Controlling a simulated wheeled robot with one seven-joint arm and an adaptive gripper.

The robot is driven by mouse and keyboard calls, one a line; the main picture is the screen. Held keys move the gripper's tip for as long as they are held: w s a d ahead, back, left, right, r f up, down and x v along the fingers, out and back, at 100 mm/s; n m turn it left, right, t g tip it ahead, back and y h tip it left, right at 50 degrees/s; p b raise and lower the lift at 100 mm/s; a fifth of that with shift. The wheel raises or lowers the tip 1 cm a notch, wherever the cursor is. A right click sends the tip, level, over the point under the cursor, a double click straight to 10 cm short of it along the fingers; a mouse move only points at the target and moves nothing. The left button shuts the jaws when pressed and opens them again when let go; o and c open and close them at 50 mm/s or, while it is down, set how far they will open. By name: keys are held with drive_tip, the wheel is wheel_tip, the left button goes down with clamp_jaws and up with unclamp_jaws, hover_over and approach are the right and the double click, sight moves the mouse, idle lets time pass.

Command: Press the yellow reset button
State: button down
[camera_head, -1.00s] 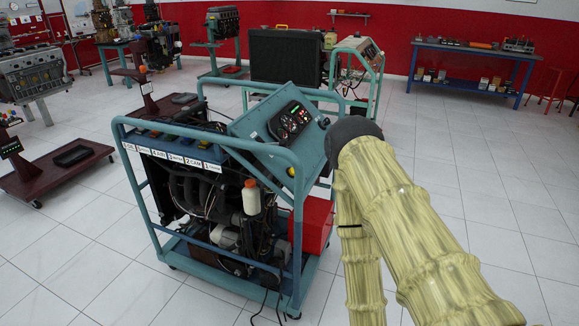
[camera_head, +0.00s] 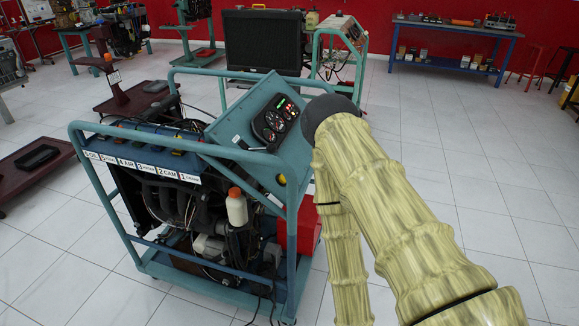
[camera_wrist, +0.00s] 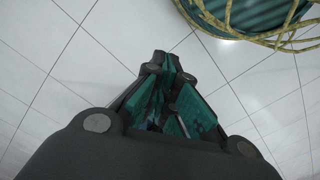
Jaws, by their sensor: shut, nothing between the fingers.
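A small round yellow spot, likely the yellow button (camera_head: 281,180), shows on the lower front side of the teal console of the engine trainer (camera_head: 262,160). It is too small to make out its markings. My gripper (camera_wrist: 166,62) is shut and empty in the wrist view, pointing over white floor tiles. In the head view my arm reaches up at the right of the console, and its dark joint overlaps the console's right edge. The gripper itself is hidden there. The yellow spot does not show in the wrist view.
A gauge cluster (camera_head: 276,124) sits on the console's sloped face. Teal frame rails (camera_head: 205,147) surround the engine, with a white bottle (camera_head: 237,207) at the front. A red box (camera_head: 300,226) sits at the right side.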

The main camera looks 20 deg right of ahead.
drive_tip(key=w+d+r+n+t+y+p, duration=0.1)
drive_tip(key=w+r+t+y, duration=0.15)
drive_tip(key=w+r, duration=0.45)
drive_tip(key=w+r+n+t+y+p, duration=0.1)
drive_tip(key=w+r+t, duration=0.15)
drive_tip(key=w, duration=0.95)
drive_tip(key=w+d+r+n+t+y+p, duration=0.1)
drive_tip(key=w+r+t, duration=0.25)
drive_tip(key=w, duration=0.55)
drive_tip(key=w+d+r+n+y+p, duration=0.1)
drive_tip(key=w+r, duration=0.3)
drive_tip(key=r, duration=0.5)
drive_tip(key=w+d+r+n+t+y+p, duration=0.1)
drive_tip(key=w+d+r+n+y, duration=0.2)
drive_tip(key=r, duration=0.6)
drive_tip(key=w+d+r+n+t+y+p, duration=0.1)
drive_tip(key=w+d+r+n+y, duration=0.2)
drive_tip(key=r, duration=0.6)
drive_tip(key=shift+w+d+n+y, duration=0.25)
drive_tip(key=shift+w+y, duration=0.2)
drive_tip(key=shift+w, duration=0.35)
drive_tip(key=shift+a, duration=0.15)
